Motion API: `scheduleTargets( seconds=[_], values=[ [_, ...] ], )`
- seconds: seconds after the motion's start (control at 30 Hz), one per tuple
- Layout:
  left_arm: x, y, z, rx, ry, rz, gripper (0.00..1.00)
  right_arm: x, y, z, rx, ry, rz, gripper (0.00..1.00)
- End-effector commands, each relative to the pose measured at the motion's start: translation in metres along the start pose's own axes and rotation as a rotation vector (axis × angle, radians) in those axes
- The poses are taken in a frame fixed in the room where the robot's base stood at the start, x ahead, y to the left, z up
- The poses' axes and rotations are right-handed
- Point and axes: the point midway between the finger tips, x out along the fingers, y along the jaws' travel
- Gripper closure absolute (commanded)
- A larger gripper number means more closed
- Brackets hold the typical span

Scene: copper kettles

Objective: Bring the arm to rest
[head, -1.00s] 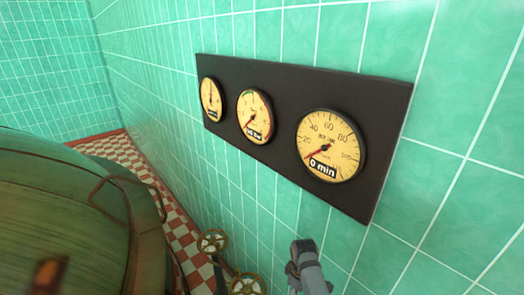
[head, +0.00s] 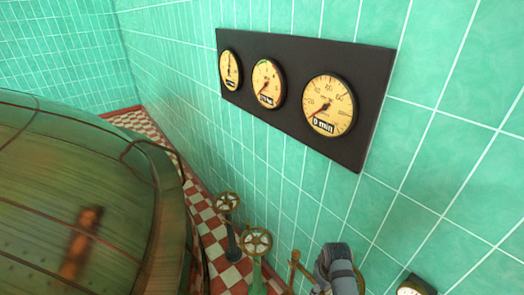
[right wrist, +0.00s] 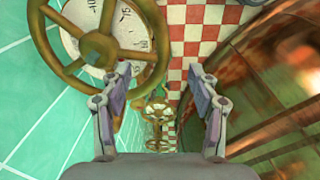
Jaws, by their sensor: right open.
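My right gripper (right wrist: 162,92) is open in the right wrist view, with nothing between its two fingers. A large brass handwheel (right wrist: 99,47) stands just ahead at upper left. Its lower rim is close to the left finger; I cannot tell whether they touch. In the head view a grey part of my right arm shows at the bottom right of centre, but the fingertips cannot be made out. My left gripper is not in view.
A riveted copper-green kettle (head: 75,190) fills the left of the head view. Handwheels stand on the checkered floor (head: 205,205), including a near one (head: 256,243) and a farther one (head: 227,202). A dark gauge panel (head: 350,152) hangs on the green tiled wall.

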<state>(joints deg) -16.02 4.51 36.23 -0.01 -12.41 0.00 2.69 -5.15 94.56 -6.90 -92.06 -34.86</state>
Motion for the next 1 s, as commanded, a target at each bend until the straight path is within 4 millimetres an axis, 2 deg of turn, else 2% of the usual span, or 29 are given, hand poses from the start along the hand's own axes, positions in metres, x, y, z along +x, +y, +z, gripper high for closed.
scheduleTargets(
  seconds=[0.1, 0.3, 0.37, 0.47, 0.6, 0.73, 0.83, 0.9, 1.0],
  values=[
    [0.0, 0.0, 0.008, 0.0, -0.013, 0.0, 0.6, -0.008, 0.001, 0.029, 0.098, 0.019, 0.032, 0.39],
    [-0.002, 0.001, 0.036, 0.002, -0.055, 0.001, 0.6, -0.033, -0.004, 0.071, 0.255, 0.068, 0.08, 0.39],
    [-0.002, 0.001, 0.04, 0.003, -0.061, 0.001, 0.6, -0.042, -0.006, 0.082, 0.297, 0.084, 0.092, 0.39],
    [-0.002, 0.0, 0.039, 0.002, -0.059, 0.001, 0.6, -0.059, -0.011, 0.098, 0.359, 0.113, 0.107, 0.39],
    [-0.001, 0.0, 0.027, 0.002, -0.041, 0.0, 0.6, -0.083, -0.02, 0.117, 0.43, 0.151, 0.12, 0.39],
    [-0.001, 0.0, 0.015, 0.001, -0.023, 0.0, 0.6, -0.104, -0.029, 0.13, 0.484, 0.185, 0.123, 0.39],
    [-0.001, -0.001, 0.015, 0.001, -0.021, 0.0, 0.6, -0.12, -0.037, 0.138, 0.519, 0.209, 0.122, 0.39],
    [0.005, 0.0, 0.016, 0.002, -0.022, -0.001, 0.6, -0.092, -0.034, 0.135, 0.521, 0.197, 0.119, 0.39],
    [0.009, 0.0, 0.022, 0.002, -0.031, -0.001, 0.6, -0.065, -0.031, 0.134, 0.523, 0.189, 0.116, 0.39]
  ],
)
